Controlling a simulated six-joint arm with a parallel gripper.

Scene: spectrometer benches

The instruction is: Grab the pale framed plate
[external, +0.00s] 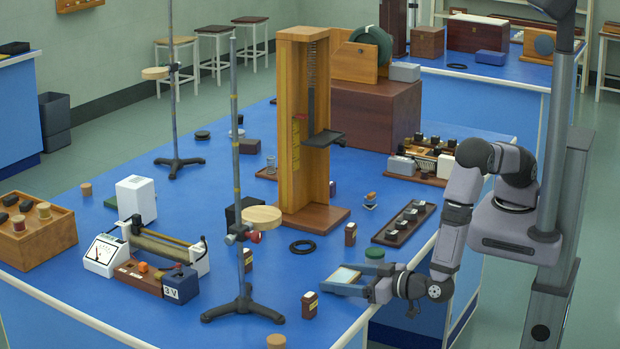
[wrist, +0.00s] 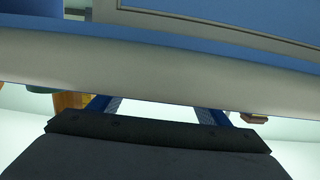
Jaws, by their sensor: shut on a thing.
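The pale framed plate (external: 346,275) is a small light panel with a tan border, near the front right edge of the blue bench in the external view. My gripper (external: 340,279) reaches in from the right, low at the bench edge, with one blue-grey finger on each side of the plate. The jaws are shut on it. In the wrist view only parts of the blue fingers show. A pale band like the bench edge crosses in front of their far ends, and I cannot make out the plate there.
A dark rack (external: 404,222) lies farther back. A retort stand (external: 241,303) and a tall wooden stand (external: 293,130) rise to the left.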

